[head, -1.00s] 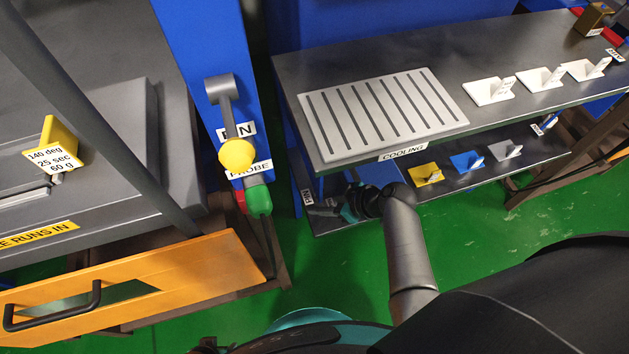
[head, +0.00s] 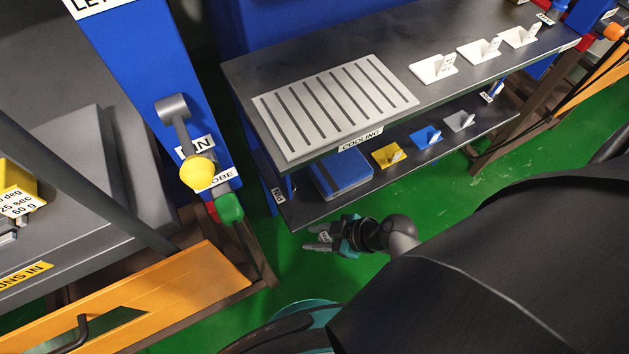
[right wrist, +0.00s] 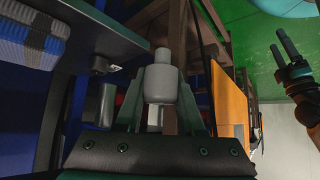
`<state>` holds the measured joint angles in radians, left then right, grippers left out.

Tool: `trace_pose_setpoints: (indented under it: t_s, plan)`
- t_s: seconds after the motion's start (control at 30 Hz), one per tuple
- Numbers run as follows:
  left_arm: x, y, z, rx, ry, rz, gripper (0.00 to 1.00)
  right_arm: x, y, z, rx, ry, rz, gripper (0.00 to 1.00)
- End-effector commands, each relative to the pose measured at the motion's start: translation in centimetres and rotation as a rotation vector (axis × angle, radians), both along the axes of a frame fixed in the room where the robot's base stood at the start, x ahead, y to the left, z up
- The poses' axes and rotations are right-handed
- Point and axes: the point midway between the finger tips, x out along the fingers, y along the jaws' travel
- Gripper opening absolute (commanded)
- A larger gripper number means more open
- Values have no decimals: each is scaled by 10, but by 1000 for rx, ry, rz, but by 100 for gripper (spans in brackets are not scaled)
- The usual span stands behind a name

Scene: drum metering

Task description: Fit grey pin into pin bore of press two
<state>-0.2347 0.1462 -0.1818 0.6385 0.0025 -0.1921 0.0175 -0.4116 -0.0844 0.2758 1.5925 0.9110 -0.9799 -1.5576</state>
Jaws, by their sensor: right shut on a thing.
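My right gripper (head: 322,242) is shut on the grey pin, in front of the lower shelf and above the green floor. In the right wrist view the grey pin (right wrist: 161,84) sits between the fingers, its narrower end pointing away from the palm. The blue press column (head: 150,75) carries a PIN label (head: 195,147), partly covered by a grey lever with a yellow knob (head: 197,172). The bore itself is not discernible. My left gripper (right wrist: 282,52) shows in the right wrist view, fingers apart and empty.
A grey bench with a slotted cooling plate (head: 330,105) stands right of the press. Its lower shelf (head: 310,212) holds a blue box (head: 341,176) and coloured holders. An orange guard (head: 190,285) is at lower left. Green floor lies open between.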

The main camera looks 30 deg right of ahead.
Motion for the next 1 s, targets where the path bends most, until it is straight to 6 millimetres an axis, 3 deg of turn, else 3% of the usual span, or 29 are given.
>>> trace_pose_setpoints:
  t_s: [0.8,1.0]
  plan:
    - [0,0,38,0,0,0,78,0,0,40,0,1,1,0]
    - [1,0,38,0,-2,0,78,0,0,40,0,1,-1,0]
